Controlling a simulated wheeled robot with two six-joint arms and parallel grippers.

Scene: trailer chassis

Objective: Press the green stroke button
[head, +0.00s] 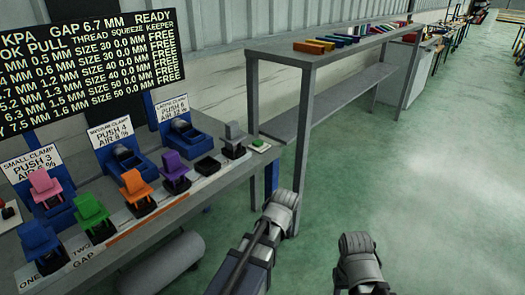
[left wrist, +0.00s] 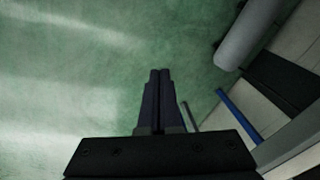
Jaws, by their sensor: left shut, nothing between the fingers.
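The green button (head: 258,142) sits on a small pale base at the right end of the workbench (head: 215,188) in the head view. My left arm reaches up from the bottom middle, its end in front of the bench's right end and below the button, apart from it. My left gripper (left wrist: 159,74) shows in the left wrist view with both fingers together over green floor, nothing between them. The end of my right arm (head: 359,256) is at the bottom right in the head view, over open floor. Its fingers cannot be made out.
Coloured clamps, including an orange one (head: 138,188), stand along the bench left of the button. A black display board (head: 90,65) rises behind. A grey shelf table (head: 318,52) stands beyond the bench's right end. The floor at right is clear.

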